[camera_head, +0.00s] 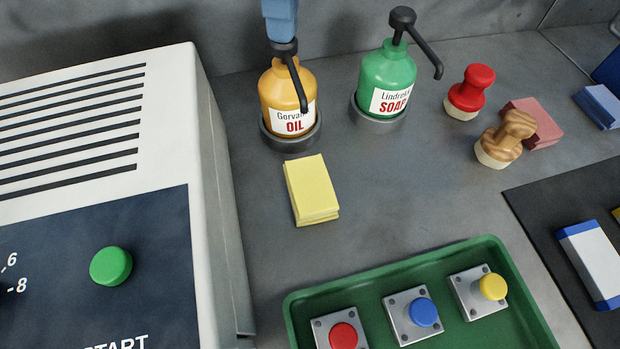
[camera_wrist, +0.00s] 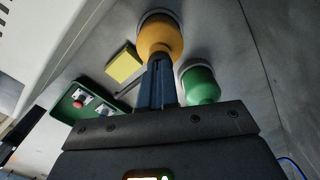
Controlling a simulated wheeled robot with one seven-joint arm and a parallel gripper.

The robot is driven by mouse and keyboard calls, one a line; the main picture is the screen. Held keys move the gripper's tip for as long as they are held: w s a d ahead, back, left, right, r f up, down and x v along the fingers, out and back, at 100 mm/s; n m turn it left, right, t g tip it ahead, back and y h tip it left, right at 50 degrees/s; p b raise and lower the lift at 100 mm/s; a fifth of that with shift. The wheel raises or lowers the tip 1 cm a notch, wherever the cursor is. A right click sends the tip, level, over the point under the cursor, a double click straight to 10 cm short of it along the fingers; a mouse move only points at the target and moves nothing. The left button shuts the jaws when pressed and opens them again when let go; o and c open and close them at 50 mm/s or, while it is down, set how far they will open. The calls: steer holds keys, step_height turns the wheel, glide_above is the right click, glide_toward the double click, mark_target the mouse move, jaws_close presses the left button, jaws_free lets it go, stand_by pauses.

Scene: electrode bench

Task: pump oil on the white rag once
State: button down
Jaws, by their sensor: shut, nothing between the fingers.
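The amber oil bottle (camera_head: 287,88) labelled OIL stands upright in a dark round holder (camera_head: 291,143). Its black pump head sits low, closer to the bottle than the soap's pump head does. The spout points toward the front, on the side of a folded yellow cloth (camera_head: 312,189). I see no white rag; this cloth is yellow. My gripper (camera_head: 281,32) is shut and empty, its blue fingertips on or just above the pump head. In the wrist view my gripper (camera_wrist: 163,66) covers the pump head, with the oil bottle (camera_wrist: 160,37) beyond and the yellow cloth (camera_wrist: 124,65) beside.
A green soap bottle (camera_head: 387,70) with a similar pump stands right of the oil. A white machine (camera_head: 170,75) bounds the left. A green tray (camera_head: 375,281) with coloured buttons lies in front. Stamps (camera_head: 472,92) and pink (camera_head: 540,124) and blue (camera_head: 598,105) pads are at right.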

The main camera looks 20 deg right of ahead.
steer(key=shift+r+p, duration=0.65)
steer(key=shift+r, duration=0.8)
steer(key=shift+r, duration=0.1)
step_height(320, 180, up, 6)
steer(key=shift+f+p, duration=0.15)
steer(key=shift+p, duration=1.05)
steer(key=shift+s, duration=0.1)
